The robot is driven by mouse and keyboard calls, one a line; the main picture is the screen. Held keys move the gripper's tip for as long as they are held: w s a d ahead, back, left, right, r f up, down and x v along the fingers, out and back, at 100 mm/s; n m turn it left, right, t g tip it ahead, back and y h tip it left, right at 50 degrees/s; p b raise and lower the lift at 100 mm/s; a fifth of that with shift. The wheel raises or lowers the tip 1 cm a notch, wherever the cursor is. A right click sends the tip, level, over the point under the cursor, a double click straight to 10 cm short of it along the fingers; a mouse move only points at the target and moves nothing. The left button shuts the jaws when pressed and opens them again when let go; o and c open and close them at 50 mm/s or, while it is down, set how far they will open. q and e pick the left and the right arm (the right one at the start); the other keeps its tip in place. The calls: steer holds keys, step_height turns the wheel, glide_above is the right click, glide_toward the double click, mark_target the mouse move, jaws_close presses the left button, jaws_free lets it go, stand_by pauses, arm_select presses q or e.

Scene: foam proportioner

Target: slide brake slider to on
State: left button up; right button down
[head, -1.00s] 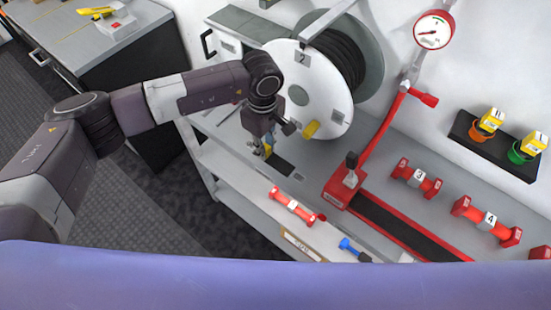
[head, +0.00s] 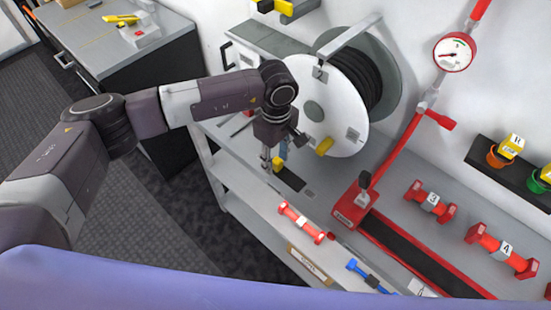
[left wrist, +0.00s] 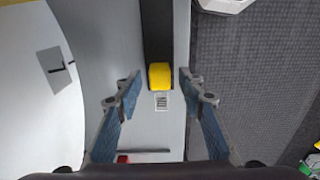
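The brake slider is a yellow block (left wrist: 160,76) at the lower end of a black slot (left wrist: 158,30) in the left wrist view. A small printed label sits just below it. In the head view the dark slot (head: 290,179) lies on the grey bench top beside the hose reel; a little yellow shows by the gripper. My left gripper (left wrist: 159,84) points down with its blue-padded fingers spread, one on each side of the yellow block, with gaps on both sides. In the head view the left gripper (head: 273,163) is partly hidden by its own wrist. My right gripper is out of view.
The white hose reel (head: 335,120) with a yellow handle (head: 325,147) stands close beside my left wrist. A red lever (head: 395,155), a pressure gauge (head: 453,52) and red valves (head: 431,201) lie to the right. The dark floor beyond the bench is clear.

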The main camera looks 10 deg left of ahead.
mark_target(275, 160)
arm_select(q)
step_height(275, 160, up, 11)
steer(key=shift+r, duration=0.15)
steer(key=shift+a, duration=0.1)
stand_by(0.6)
